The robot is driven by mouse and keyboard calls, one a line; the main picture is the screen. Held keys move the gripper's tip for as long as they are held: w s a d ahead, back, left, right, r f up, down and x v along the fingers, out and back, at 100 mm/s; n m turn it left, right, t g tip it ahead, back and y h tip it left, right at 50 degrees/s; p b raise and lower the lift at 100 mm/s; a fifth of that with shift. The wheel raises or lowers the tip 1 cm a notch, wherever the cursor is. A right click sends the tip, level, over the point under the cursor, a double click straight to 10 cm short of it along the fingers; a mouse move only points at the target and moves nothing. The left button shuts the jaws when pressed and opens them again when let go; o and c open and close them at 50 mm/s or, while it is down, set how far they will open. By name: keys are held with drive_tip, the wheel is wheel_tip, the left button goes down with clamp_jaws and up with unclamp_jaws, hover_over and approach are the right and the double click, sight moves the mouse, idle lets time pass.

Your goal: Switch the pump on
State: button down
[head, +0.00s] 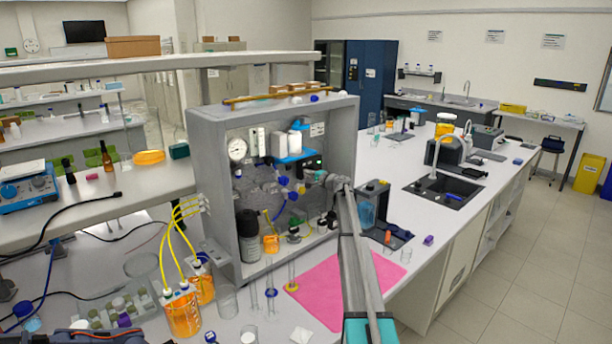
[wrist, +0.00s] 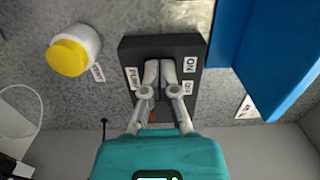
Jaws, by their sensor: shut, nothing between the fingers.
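The pump switch box (wrist: 191,48) is a black block on the grey rig panel in the wrist view. It bears a PUMP label (wrist: 133,78) on the left and an ON label (wrist: 189,66) on the right, with another label beside it. My gripper (wrist: 157,75) is shut and empty, its fingertips over the middle of the box. The fingers hide the rocker, so its position and any contact cannot be told. A small reddish patch shows between the fingers. In the head view my gripper (head: 312,177) is inside the grey rig frame (head: 219,190), at its right.
A white knob with a yellow cap (wrist: 68,56) sits left of the switch box. A large blue block (wrist: 262,50) stands close on the right. Orange-filled bottles (head: 182,314) and a pink mat (head: 320,300) lie before the rig.

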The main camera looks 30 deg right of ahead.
drive_tip(key=shift+d, duration=0.1)
drive_tip(key=s, duration=1.4)
drive_tip(key=shift+d, duration=0.3)
drive_tip(key=shift+s, duration=0.1)
